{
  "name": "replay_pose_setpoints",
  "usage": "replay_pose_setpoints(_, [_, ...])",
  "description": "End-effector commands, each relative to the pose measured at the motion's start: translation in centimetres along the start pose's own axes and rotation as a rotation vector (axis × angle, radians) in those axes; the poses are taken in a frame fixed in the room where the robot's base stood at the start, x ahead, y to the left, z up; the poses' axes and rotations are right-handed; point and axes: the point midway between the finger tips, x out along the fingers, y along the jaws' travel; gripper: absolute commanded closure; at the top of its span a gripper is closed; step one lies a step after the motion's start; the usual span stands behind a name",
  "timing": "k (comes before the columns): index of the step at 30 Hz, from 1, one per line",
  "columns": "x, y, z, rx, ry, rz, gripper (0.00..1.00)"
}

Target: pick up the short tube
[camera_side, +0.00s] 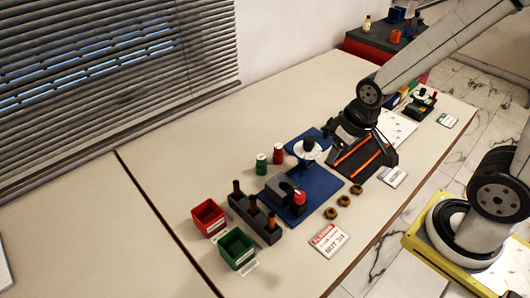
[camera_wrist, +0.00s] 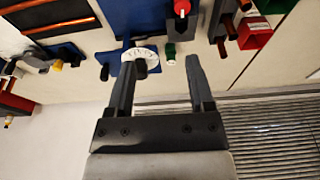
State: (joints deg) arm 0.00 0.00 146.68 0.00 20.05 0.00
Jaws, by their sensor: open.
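My gripper (camera_wrist: 160,62) is open and empty in the wrist view, its two dark fingers wide apart. In the side view my gripper (camera_side: 331,130) hangs above the table near a round white gauge dial. Two copper-coloured tubes lie in a black tray (camera_side: 383,155), just right of and below my gripper; the tray also shows in the wrist view (camera_wrist: 17,40) at the top left. Several reddish-brown tubes stand upright in a dark block (camera_side: 252,220) further left. I cannot tell for sure which of these is the short tube.
Blue plates carry a gauge (camera_side: 307,150) and a clamp-like fixture with a red knob (camera_side: 299,198). Red (camera_side: 208,217) and green (camera_side: 237,248) bins stand at the front left. Brass nuts (camera_side: 344,200) lie at the right. The back left of the table is clear.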

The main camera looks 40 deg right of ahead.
Motion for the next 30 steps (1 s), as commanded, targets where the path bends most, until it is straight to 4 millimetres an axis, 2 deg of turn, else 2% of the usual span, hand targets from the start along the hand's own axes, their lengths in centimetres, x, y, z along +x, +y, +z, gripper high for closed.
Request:
replay_pose_setpoints(8, [0.2,0.1,-0.2,-0.007,0.008,0.002,0.32])
replay_pose_setpoints(14, [1.6,0.4,-1.4,-0.059,0.057,0.016,0.32])
replay_pose_setpoints(23, [5.8,0.2,-4.8,-0.237,0.226,0.015,0.32])
replay_pose_setpoints(30, [9.3,-1.3,-6.8,-0.391,0.38,-0.045,0.32])
